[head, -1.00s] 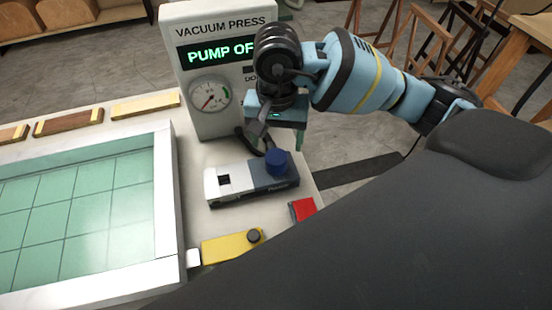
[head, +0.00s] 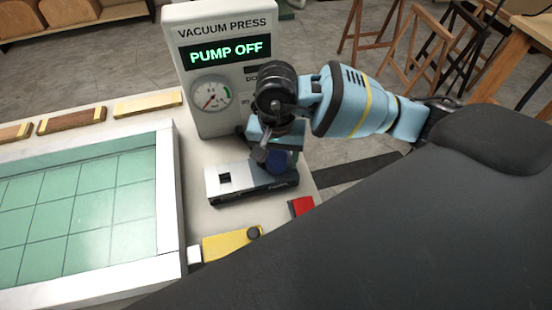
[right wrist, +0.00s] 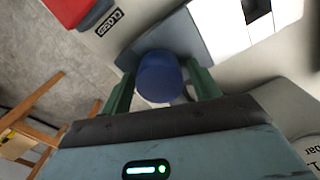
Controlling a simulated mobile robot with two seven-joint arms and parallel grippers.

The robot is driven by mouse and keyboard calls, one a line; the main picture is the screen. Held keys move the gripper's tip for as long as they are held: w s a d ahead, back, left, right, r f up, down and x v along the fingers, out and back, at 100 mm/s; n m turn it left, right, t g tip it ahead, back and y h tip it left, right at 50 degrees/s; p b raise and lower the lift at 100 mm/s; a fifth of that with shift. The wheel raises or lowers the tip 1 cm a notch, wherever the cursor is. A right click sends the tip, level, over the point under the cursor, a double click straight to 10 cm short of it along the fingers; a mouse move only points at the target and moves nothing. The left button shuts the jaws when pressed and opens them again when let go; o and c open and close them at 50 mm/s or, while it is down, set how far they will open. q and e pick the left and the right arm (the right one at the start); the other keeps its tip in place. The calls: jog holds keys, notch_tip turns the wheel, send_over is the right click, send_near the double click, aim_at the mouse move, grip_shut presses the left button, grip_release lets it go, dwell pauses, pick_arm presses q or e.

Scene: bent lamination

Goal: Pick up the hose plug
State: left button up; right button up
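The hose plug, which I take to be the blue round cap (head: 279,162), stands on the grey end of a small grey-and-white block (head: 228,187) on the bench. In the right wrist view the plug (right wrist: 160,76) sits between the two green fingers of my right gripper (right wrist: 162,78), with a small gap on each side. My right gripper (head: 270,153) is open, pointing down at the plug, and hides part of it in the head view. My left gripper is not in view.
The vacuum press box (head: 222,110) with a dial and a "PUMP OFF" display stands just behind. A yellow piece (head: 228,244) and a red block (head: 302,206) lie in front. A white-framed green gridded panel (head: 174,190) fills the left.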

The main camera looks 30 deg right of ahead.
aim_at(277, 159)
jog(key=c, duration=0.9)
jog(key=shift+o, duration=0.2)
jog(key=shift+r, duration=0.55)
notch_tip(277, 159, up, 2)
jog(key=shift+r, duration=0.1)
jog(key=shift+s+a+r, duration=0.1)
jog(key=shift+s+a, duration=0.15)
jog(key=shift+s, duration=0.35)
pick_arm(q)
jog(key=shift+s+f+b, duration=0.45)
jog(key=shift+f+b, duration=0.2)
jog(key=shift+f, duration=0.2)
pick_arm(e)
jog(key=s+a, duration=0.2)
jog(key=s, duration=0.5)
jog(key=s+a+r, duration=0.1)
jog(key=s+a, duration=0.2)
jog(key=s, duration=0.4)
jog(key=shift+r, duration=0.25)
jog(key=shift+r, duration=0.1)
